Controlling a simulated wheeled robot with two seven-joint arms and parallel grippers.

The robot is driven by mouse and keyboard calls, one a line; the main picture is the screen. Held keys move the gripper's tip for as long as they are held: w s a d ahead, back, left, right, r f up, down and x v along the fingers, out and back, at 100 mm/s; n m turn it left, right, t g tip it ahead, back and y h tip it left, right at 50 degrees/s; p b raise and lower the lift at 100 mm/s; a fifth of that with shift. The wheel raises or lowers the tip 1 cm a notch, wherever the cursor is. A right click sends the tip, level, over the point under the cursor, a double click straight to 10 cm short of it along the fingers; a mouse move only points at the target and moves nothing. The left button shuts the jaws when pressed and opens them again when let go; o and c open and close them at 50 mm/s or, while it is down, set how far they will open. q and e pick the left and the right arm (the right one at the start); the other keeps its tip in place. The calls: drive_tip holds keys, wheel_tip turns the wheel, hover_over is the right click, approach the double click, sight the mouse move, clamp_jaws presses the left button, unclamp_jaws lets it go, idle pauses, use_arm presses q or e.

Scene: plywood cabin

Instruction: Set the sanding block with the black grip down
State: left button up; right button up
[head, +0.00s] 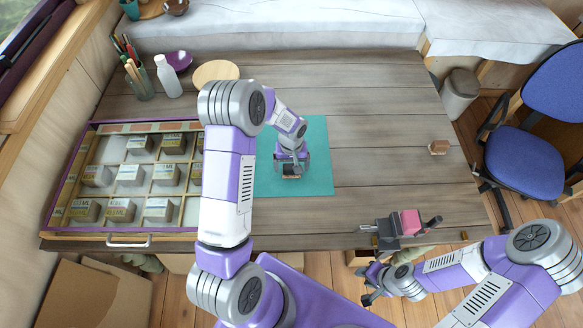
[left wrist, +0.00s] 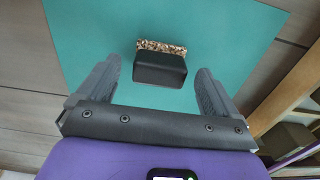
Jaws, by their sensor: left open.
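The sanding block (head: 291,173) sits on the teal mat (head: 315,150), at the mat's lower middle in the head view. In the left wrist view the sanding block (left wrist: 160,67) shows its black grip on top and a speckled brown edge behind it. My left gripper (head: 291,160) is right over the block. In the left wrist view its two fingers (left wrist: 157,75) are spread, one on each side of the block, with teal showing between each finger and the block. My right gripper (head: 368,285) is low in front of the table, away from the block; its jaw gap is unclear.
A divided tray (head: 118,238) with several labelled blocks stands on the left. A vise (head: 392,229) with a pink part is at the front edge. A white bottle (head: 168,77) and wooden disc (head: 215,73) stand at the back.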

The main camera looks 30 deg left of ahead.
use_arm(q)
wheel_tip(320, 180, up, 9)
drive_tip(key=shift+r+p, duration=0.15)
drive_tip(key=shift+p, duration=0.2)
idle(0.3)
